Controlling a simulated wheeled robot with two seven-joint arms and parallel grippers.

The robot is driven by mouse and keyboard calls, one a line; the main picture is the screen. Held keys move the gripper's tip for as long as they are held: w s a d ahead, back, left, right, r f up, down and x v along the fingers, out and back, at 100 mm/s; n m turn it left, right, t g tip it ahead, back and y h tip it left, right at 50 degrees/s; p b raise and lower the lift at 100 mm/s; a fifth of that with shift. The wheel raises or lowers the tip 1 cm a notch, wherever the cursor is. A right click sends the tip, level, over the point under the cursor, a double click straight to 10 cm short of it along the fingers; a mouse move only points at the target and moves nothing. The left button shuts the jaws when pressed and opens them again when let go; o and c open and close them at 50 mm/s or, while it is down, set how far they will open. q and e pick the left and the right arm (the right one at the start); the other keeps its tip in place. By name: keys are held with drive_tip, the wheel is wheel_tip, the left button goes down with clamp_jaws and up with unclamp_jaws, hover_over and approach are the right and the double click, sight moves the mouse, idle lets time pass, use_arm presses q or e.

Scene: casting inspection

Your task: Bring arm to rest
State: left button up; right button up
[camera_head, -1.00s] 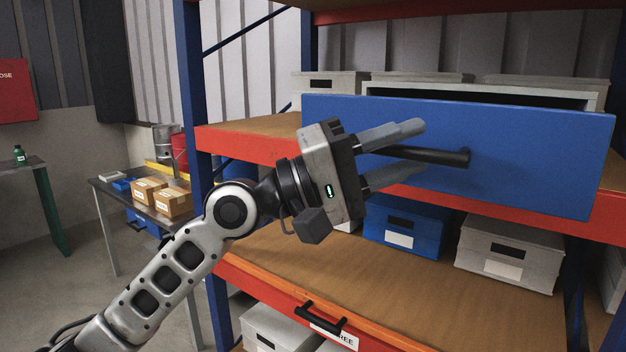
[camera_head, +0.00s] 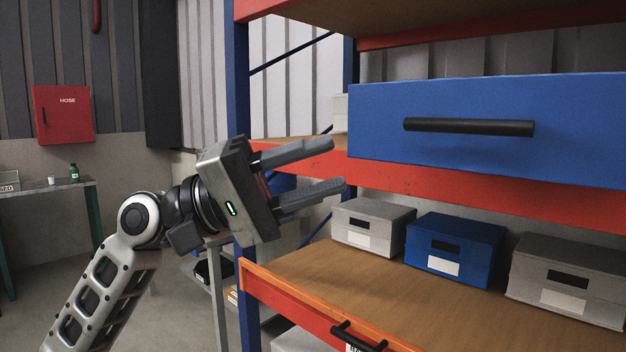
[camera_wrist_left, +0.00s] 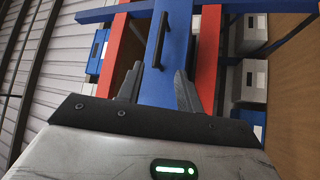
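My left gripper (camera_head: 320,170) is in the middle of the head view, left of the blue drawer (camera_head: 385,140) and apart from it. Its two fingers are spread with nothing between them. The blue drawer has a black bar handle (camera_head: 468,127). In the left wrist view, the open fingers (camera_wrist_left: 156,88) point toward the blue drawer front (camera_wrist_left: 174,50) and its handle (camera_wrist_left: 157,40), with a gap before them. My right gripper is not in view.
A shelf rack with a blue post (camera_head: 238,100) and red beams stands close to my left gripper. Grey boxes (camera_head: 370,225) and a blue box (camera_head: 455,248) sit on the lower shelf. A red hose cabinet (camera_head: 63,114) hangs on the left wall. Floor at lower left is clear.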

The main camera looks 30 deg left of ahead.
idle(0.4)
use_arm(q)
drive_tip(key=w+d+f+n+t+y+p, duration=0.15)
drive_tip(key=w+f+y, duration=0.25)
drive_tip(key=f, duration=0.8)
drive_tip(key=w+f+n+t+y, duration=0.1)
drive_tip(key=w+f+t+y, duration=0.2)
drive_tip(key=f, duration=1)
drive_tip(key=s+d+f+m+g+y, duration=0.2)
drive_tip(key=s+f, duration=0.6)
drive_tip(key=f, duration=0.4)
drive_tip(key=s+d+f+m+g+y+p, duration=0.1)
drive_tip(key=s+d+f+m+y, duration=0.3)
drive_tip(key=s+f, duration=0.4)
wheel_tip(320, 180, down, 4)
drive_tip(key=shift+f+m+g+y, duration=0.1)
drive_tip(key=shift+m+g+y, duration=0.35)
drive_tip(key=shift+g+y, duration=0.5)
drive_tip(key=shift+a, duration=0.1)
